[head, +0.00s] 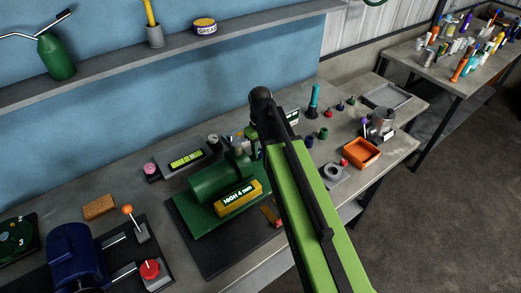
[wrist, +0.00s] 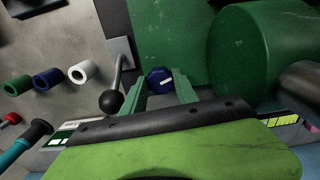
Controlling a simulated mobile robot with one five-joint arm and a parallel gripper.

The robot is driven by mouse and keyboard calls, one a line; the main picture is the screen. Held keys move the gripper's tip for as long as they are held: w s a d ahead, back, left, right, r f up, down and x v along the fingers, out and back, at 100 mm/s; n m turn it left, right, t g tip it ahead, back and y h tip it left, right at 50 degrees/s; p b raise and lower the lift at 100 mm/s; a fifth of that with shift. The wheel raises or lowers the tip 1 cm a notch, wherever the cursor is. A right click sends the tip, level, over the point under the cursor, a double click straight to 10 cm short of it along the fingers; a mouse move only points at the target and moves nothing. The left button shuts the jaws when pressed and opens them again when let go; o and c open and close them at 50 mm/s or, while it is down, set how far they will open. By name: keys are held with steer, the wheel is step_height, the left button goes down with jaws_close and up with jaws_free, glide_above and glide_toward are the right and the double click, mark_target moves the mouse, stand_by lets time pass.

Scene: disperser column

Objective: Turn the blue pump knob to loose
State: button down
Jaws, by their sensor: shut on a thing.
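The blue pump knob (wrist: 160,76) shows in the wrist view, with a short white mark on its face. My gripper (wrist: 159,88) has its two green fingers on either side of the knob, shut on it. The mark lies roughly sideways in the wrist view; no words for its settings can be read. In the head view my arm hides the knob and the fingers. The green machine (head: 222,178) with a yellow "HIGH 4 mm" label stands beside my arm, and its round green body (wrist: 262,50) is right of the knob in the wrist view.
A lever with a black ball (wrist: 111,101) stands close left of my fingers. Green, blue and white rings (wrist: 83,72) lie farther left. An orange tray (head: 361,153) is at the bench's right. A blue motor (head: 76,257) and a red knob (head: 150,268) are at the lower left.

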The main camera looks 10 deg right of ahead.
steer(key=shift+w+n, duration=0.1)
steer(key=shift+n, duration=1.1)
steer(key=c, duration=0.9)
jaws_free()
steer(key=shift+c, duration=0.2)
